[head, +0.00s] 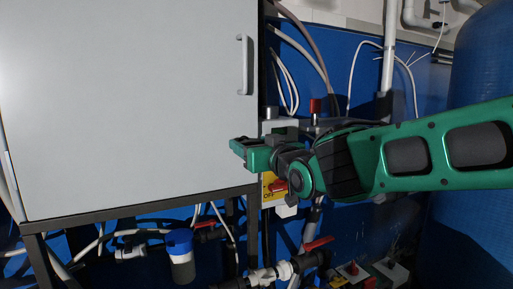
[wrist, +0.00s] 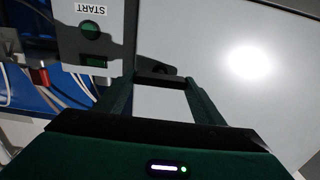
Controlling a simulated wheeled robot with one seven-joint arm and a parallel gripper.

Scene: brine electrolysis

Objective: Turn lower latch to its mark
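The grey cabinet door (head: 130,100) has a pale upright handle (head: 245,65) near its right edge. My gripper (head: 240,147) is at the door's lower right edge, below that handle. In the wrist view my gripper (wrist: 160,82) has its two green fingers apart, with pale door surface showing between them. A small dark piece (wrist: 162,70) lies at the door edge, just beyond the fingertips; it may be the lower latch, partly hidden by the gripper. Whether the fingers touch it I cannot tell. In the head view my gripper covers that spot, and no mark is discernible.
A grey box with a START label (wrist: 93,9) and a green button (wrist: 90,30) is beside the door. A yellow panel with a red switch (head: 277,186) is below my gripper. Pipes with red-handled valves (head: 318,243) run under the cabinet. A blue tank (head: 485,60) stands right.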

